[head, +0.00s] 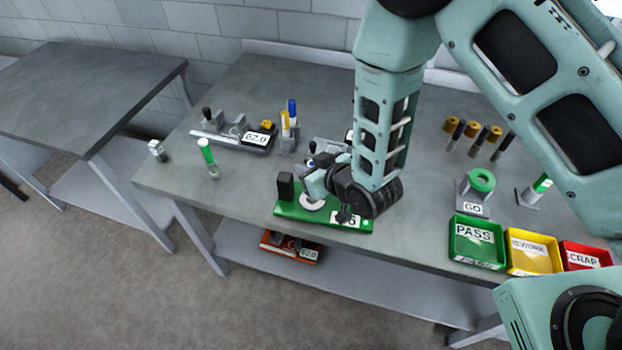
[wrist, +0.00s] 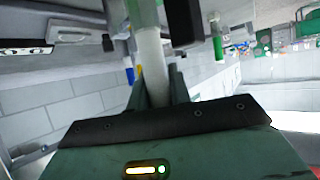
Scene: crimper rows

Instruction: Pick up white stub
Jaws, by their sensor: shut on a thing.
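The white stub (wrist: 151,60) is a pale cylinder that rises between my fingers in the wrist view. My gripper (wrist: 158,85) is shut on it, with one dark finger on each side. In the head view my gripper (head: 315,186) is low over the green fixture (head: 290,211), beside its black upright block (head: 285,186). A white round shape (head: 312,204) shows just below the gripper on the fixture; I cannot tell whether it is part of the stub. My wrist hides part of the fixture and its number label.
A grey fixture (head: 223,137) labelled 62.0 and upright markers (head: 290,118) stand behind. Green PASS (head: 477,243), yellow (head: 533,252) and red SCRAP (head: 585,256) trays line the right front. Bare tabletop lies between the fixture and PASS tray.

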